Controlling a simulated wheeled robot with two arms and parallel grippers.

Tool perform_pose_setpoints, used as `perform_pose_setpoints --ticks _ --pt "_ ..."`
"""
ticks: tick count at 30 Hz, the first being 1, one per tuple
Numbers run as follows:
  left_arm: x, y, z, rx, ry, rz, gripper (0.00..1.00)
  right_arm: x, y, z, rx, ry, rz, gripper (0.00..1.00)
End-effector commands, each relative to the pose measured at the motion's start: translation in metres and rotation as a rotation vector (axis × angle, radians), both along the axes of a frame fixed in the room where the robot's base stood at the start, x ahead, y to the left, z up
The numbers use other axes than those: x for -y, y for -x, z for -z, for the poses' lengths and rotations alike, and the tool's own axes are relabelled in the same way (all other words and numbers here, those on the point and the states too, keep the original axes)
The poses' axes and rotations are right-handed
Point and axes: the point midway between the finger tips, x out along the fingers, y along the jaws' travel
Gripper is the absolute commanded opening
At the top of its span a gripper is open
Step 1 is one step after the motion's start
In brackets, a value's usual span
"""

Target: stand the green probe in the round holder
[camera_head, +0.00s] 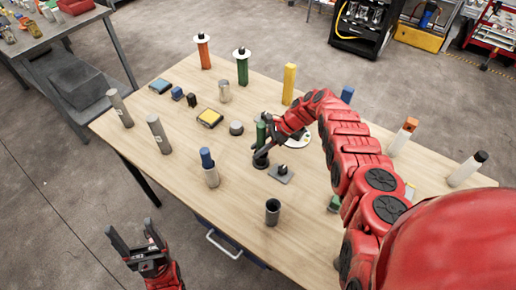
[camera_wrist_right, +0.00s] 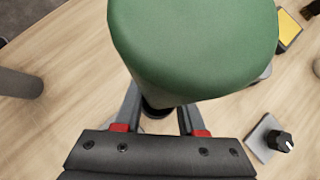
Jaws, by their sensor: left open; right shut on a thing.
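The green probe (camera_head: 261,130) is upright in my right gripper (camera_head: 263,145), over the middle of the table. In the right wrist view the probe (camera_wrist_right: 195,45) fills the upper middle, and the grey fingers are closed on it from both sides. A dark round piece (camera_head: 261,161) shows just below it; I cannot tell whether they touch or whether it is part of my gripper. A dark round holder (camera_head: 272,212), open at the top and seemingly empty, stands nearer the front edge, apart from the probe. My left gripper (camera_head: 131,233) is open and empty, off the table's front left.
A grey plate with a black knob (camera_head: 281,173) lies right of the probe. A metal holder with a blue piece (camera_head: 211,175) stands to the left. Grey cylinders (camera_head: 158,134), a yellow box (camera_head: 209,117) and a yellow post (camera_head: 289,84) stand around. Bare wood surrounds the dark holder.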

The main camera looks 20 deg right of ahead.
Motion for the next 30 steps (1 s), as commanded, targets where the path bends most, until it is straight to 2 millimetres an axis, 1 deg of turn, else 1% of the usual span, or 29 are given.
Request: perform_pose_setpoints --ticks 11,17,30 --pt "0.000 0.000 0.010 0.000 0.000 0.000 0.74 0.000 0.000 0.011 0.001 0.000 -0.001 0.00" --pt "0.000 0.000 0.006 0.000 0.000 0.000 0.74 0.000 0.000 0.006 0.000 0.000 0.000 0.00" --pt "0.000 0.000 -0.012 0.000 0.000 0.000 0.74 0.000 -0.001 -0.014 0.001 0.000 0.000 0.00"
